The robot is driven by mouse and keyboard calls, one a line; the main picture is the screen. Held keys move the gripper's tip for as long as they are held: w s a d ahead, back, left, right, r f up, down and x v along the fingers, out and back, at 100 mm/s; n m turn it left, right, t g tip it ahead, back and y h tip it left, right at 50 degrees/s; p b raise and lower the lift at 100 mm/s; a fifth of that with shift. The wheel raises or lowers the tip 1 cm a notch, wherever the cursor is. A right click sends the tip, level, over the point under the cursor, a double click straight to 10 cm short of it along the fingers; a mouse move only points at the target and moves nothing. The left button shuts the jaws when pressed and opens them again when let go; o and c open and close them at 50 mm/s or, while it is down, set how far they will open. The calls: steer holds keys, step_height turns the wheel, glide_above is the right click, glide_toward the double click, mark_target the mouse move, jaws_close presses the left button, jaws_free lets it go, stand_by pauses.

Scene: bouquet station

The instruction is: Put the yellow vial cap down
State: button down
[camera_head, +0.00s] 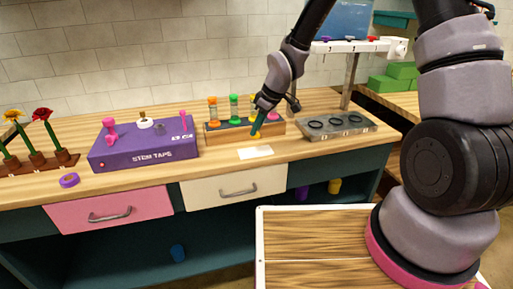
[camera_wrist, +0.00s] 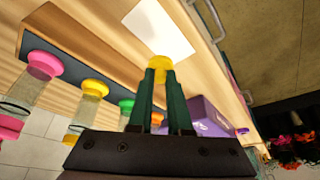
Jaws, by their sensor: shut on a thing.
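My gripper (camera_wrist: 161,85) is shut on the yellow vial cap (camera_wrist: 160,66), which sits between its green fingertips. In the head view the gripper (camera_head: 257,130) points down in front of the vial rack, just behind a white card (camera_head: 255,152) on the counter. In the wrist view the white card (camera_wrist: 157,28) shows just beyond the cap. I cannot tell whether the cap touches the counter. The vial rack (camera_head: 215,135) holds vials with orange, green and pink parts. A vial with yellow parts (camera_wrist: 85,110) shows beside the gripper in the wrist view.
A purple stem-taps box (camera_head: 145,152) stands left of the rack, with a purple ring (camera_head: 69,180) on the counter near it. A grey tray with round holes (camera_head: 337,125) stands right. Flowers in a wooden holder (camera_head: 40,163) are far left. Counter around the card is clear.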

mark_target(257, 152)
steer(key=shift+f, duration=2.9)
steer(key=shift+f, duration=0.1)
steer(key=c, duration=0.8)
jaws_free()
steer(key=shift+c, duration=0.2)
steer(key=v, duration=1.2)
steer(key=shift+d, duration=0.15)
